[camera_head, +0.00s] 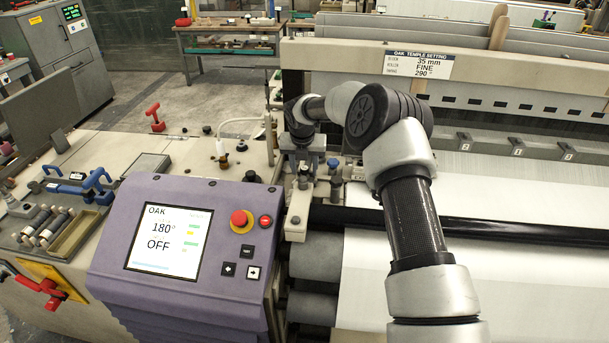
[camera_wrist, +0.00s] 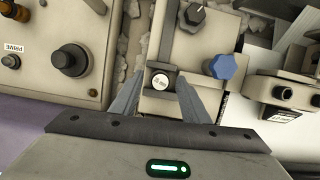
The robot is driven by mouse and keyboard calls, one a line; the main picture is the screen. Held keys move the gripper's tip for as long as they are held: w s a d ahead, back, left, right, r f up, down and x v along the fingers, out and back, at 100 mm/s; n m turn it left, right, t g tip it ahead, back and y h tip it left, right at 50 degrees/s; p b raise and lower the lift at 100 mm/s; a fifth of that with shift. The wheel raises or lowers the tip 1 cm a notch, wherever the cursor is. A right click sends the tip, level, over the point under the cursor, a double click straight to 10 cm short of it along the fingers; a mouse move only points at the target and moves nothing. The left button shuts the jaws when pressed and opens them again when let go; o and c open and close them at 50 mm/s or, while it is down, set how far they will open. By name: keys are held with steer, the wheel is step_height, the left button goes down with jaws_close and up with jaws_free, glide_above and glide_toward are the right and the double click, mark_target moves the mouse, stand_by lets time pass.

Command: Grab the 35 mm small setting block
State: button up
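A small dark block with a round white label (camera_wrist: 160,81) sits on a beige machine part in the wrist view; I take it for the setting block, but its print is too small to read surely. My gripper (camera_wrist: 160,92) is open, its two grey fingers on either side of the block, with narrow gaps showing. I cannot tell how far the tips are above or around it. In the head view my gripper (camera_head: 302,148) points down over the loom's corner, right of the purple panel, and the block cannot be made out there.
A blue knob (camera_wrist: 222,67) stands close right of the block, and a black knob (camera_wrist: 195,14) beyond it. A purple control panel (camera_head: 185,240) stands left of my gripper. A sign (camera_head: 418,64) reads 35 mm, FINE, 290°. A black bar (camera_head: 520,232) crosses the white cloth.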

jaws_close()
steer(key=shift+r, duration=0.1)
